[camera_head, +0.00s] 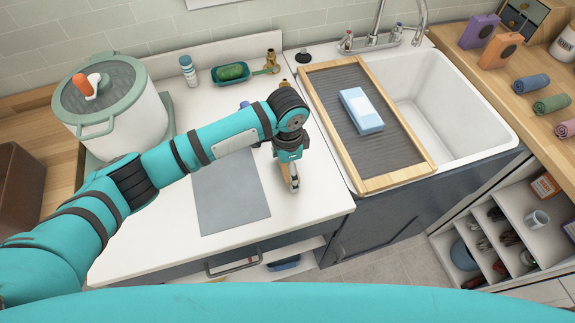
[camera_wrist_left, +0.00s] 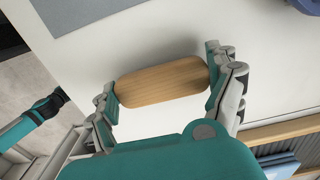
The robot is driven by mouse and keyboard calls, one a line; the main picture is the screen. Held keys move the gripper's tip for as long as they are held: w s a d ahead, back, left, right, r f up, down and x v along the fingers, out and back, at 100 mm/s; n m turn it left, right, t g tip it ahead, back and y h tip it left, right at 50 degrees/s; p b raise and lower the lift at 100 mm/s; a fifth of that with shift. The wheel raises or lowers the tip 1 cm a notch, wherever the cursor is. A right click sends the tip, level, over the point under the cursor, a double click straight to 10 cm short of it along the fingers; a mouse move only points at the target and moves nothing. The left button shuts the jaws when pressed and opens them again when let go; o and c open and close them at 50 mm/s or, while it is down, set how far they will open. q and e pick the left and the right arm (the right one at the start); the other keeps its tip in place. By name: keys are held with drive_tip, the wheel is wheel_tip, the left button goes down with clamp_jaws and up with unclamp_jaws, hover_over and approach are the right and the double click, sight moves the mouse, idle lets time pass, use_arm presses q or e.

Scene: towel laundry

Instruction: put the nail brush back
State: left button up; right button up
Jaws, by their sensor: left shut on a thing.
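My left gripper (camera_head: 292,184) reaches down over the white counter, between the grey mat and the wooden-framed drainboard. In the left wrist view my left gripper (camera_wrist_left: 165,85) is shut on the nail brush (camera_wrist_left: 162,82), a rounded wooden block whose two ends sit between the fingers. Only its plain wooden back shows there; bristles are hidden. In the head view the brush is mostly covered by the gripper. I cannot tell whether it touches the counter. My right gripper is not in view.
The grey mat (camera_head: 231,207) lies on the counter (camera_head: 150,245). A pot (camera_head: 115,120) stands at the left. A green dish (camera_head: 217,80) with a sponge (camera_head: 232,71) and a bottle (camera_head: 188,70) are at the back. The drainboard (camera_head: 345,160) holds a blue-white block (camera_head: 361,109) beside the sink (camera_head: 455,100).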

use_arm(q)
drive_tip(key=o, duration=0.8)
drive_tip(key=shift+f, duration=0.1)
drive_tip(key=shift+c, duration=0.2)
drive_tip(key=shift+r, duration=0.2)
wheel_tip(320, 180, up, 12)
drive_tip(key=b, duration=0.2)
drive_tip(key=shift+b, duration=0.35)
drive_tip(key=shift+f, duration=0.1)
drive_tip(key=shift+s, duration=0.1)
